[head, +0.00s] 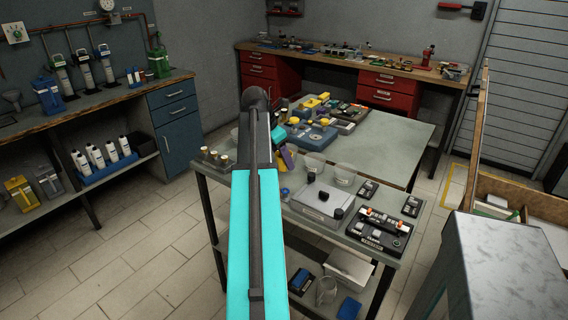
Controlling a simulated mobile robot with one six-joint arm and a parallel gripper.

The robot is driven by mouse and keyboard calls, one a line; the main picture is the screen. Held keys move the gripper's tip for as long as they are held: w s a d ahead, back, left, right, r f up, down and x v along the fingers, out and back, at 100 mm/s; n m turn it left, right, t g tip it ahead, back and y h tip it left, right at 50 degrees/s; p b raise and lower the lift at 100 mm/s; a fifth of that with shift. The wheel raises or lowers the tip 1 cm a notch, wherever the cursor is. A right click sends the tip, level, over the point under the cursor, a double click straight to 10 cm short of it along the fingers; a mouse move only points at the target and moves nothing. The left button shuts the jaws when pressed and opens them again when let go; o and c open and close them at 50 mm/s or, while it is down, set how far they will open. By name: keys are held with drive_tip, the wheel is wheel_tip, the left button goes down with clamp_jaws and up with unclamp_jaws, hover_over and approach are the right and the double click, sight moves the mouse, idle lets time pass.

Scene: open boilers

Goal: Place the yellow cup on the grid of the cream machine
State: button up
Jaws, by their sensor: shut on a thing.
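My arm (258,225), turquoise and dark grey, reaches up the middle of the head view towards the grey worktable. A small turquoise part and a purple part show just right of its far end. They may belong to my wrist or gripper, but the jaws and anything in them are hidden behind the arm or too small to make out. I cannot make out the yellow cup. Nothing in view is clearly the cream machine or its grid.
The grey worktable (388,146) carries clear beakers, a pale box with black knobs (322,203) and a black device (380,232). A workbench (95,112) with bottles stands left. Red drawers (391,90) are at the back. A grey block (515,260) fills the lower right. Tiled floor is free at left.

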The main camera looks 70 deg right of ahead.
sight(284, 163)
drive_tip(key=shift+d, duration=0.3)
drive_tip(key=shift+w+d, duration=0.1)
drive_tip(key=shift+d, duration=0.05)
drive_tip(key=shift+w+d, duration=0.1)
drive_tip(key=shift+d, duration=0.4)
drive_tip(key=shift+f+p, duration=0.4)
drive_tip(key=shift+f, duration=1.45)
drive_tip(key=shift+f, duration=0.1)
drive_tip(key=o, duration=1.1)
drive_tip(key=shift+c, duration=0.2)
drive_tip(key=b+v, duration=0.1)
drive_tip(key=v, duration=1.1)
